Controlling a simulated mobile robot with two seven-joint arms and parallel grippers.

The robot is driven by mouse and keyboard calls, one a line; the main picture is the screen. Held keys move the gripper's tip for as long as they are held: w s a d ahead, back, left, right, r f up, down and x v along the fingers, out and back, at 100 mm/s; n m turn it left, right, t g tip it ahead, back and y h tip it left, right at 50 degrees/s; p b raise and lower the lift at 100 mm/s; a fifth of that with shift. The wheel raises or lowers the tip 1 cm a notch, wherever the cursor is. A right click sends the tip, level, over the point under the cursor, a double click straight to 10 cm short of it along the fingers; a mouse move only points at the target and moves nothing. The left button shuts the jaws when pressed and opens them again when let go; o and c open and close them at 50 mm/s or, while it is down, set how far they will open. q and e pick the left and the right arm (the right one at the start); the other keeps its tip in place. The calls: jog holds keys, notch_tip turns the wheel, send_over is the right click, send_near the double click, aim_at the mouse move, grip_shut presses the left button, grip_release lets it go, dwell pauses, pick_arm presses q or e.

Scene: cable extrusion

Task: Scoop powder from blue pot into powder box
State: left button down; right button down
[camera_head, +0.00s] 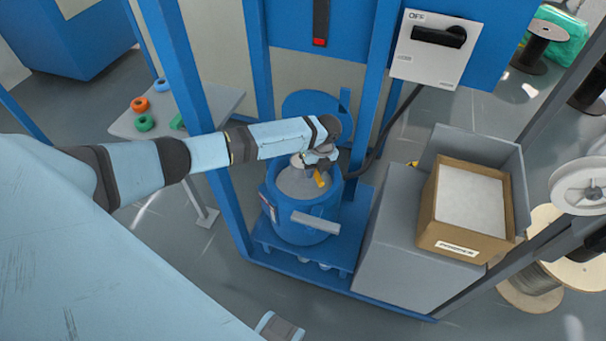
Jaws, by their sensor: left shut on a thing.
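The blue pot (307,222) stands on a blue platform inside the frame, holding grey powder (297,183). My left arm reaches in from the left, and my left gripper (318,160) is over the pot's opening. It is shut on a scoop; a small pale part (298,162) and a yellow part (320,180) show below it at the powder. The arm and gripper hide most of the scoop, so I cannot tell whether it holds powder. The cardboard powder box (457,240) is to the right, with pale powder (472,198) inside. My right gripper is not in view.
The box sits in a grey housing (400,255) beside the pot. Blue posts (258,75) stand around the pot. A switch box (432,48) marked OFF hangs above, with a dark cable running down. Spools (545,280) are at right, and a small table (180,110) with coloured rings at left.

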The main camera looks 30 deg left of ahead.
pick_arm(q)
jog(key=shift+r+p, duration=1.6)
jog(key=shift+r, duration=0.35)
jog(key=shift+r+p, duration=0.3)
jog(key=shift+r, duration=0.25)
